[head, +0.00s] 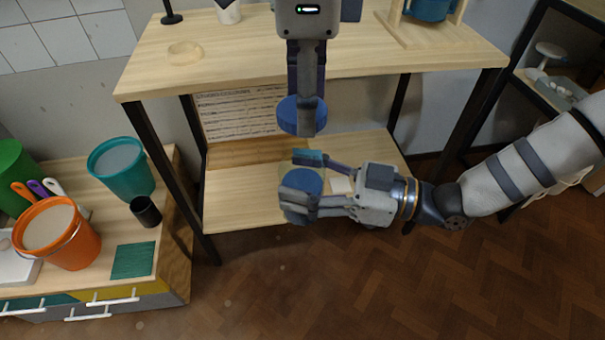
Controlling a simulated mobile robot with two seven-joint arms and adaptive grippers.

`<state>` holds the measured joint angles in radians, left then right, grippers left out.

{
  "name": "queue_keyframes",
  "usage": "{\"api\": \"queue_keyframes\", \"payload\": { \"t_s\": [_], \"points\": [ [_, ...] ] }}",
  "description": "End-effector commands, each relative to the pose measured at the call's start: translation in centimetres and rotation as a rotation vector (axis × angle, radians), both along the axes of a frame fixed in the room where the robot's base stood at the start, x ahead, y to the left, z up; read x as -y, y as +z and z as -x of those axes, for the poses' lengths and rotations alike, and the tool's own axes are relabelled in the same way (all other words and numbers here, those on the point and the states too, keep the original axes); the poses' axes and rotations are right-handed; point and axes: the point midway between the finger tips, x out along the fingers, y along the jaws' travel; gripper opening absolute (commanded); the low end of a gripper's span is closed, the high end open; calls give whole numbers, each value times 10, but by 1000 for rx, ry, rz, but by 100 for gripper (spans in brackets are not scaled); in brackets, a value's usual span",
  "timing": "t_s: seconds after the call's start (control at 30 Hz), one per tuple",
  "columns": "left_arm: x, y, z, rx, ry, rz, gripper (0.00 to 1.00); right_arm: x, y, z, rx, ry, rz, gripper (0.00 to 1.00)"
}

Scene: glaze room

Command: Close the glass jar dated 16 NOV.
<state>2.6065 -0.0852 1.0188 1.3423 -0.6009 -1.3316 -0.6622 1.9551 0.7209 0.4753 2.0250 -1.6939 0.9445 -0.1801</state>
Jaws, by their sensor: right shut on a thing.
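A round blue lid (287,114) hangs in the air at the middle of the head view, tilted, with its flat side partly showing. My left gripper (306,112) comes down from the top edge and is shut on it. Below it, my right gripper (305,181) reaches in from the right and is shut around a clear glass jar with blue in it (301,181). Its fingers hide much of the jar. The lid is apart from the jar and above it in the picture. No date can be read.
A wooden table (420,62) with dark legs has a lower shelf (240,198) beneath the grippers. At left, a low cabinet (95,276) bears a teal bucket (121,181), an orange bucket (75,250) and a black cup (146,211). The floor (400,290) in front is clear.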

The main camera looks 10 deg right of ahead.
Motion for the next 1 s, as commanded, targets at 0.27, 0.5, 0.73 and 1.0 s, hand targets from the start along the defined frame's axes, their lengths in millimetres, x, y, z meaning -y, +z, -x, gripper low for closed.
{"api": "queue_keyframes", "payload": {
  "t_s": [0.27, 0.5, 0.73, 1.0],
  "points": [
    [0, -12, 0, 0, 1, 0, 40, 0, 2, 0, 4, 0, -4, 0],
    [0, -36, 0, 0, 1, 0, 40, 0, 2, 0, 4, 0, -4, 0],
    [0, -40, 0, 2, 1, 1, 40, 0, 2, 0, 4, 0, -4, 0],
    [0, -38, 0, 2, 2, 2, 40, 0, 2, 0, 5, 0, -4, 0]
  ]
}}
